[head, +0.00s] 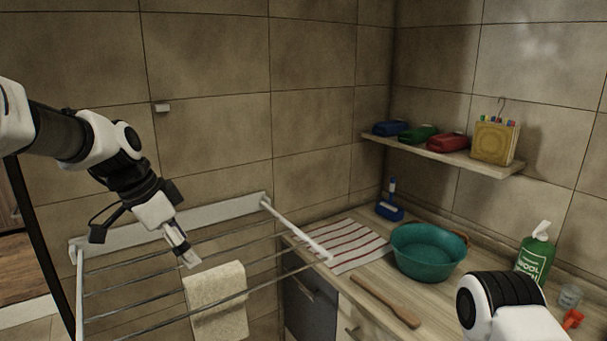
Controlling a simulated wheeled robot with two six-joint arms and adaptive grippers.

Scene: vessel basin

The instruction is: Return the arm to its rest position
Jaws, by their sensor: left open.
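My left gripper (188,255) hangs at the end of my left arm, which comes in from the left. It is open and empty, pointing down in front of the wall drying rack (170,221). Its tip is just above and left of a beige towel (216,300) that hangs over the rack's bars. I cannot tell how far apart the gripper and towel are in depth. Part of my right arm shows at the lower right, over the counter's front; its gripper is out of frame.
A teal basin (428,253) stands on the counter behind a wooden stick (385,300). A wall shelf (445,157) holds several items.

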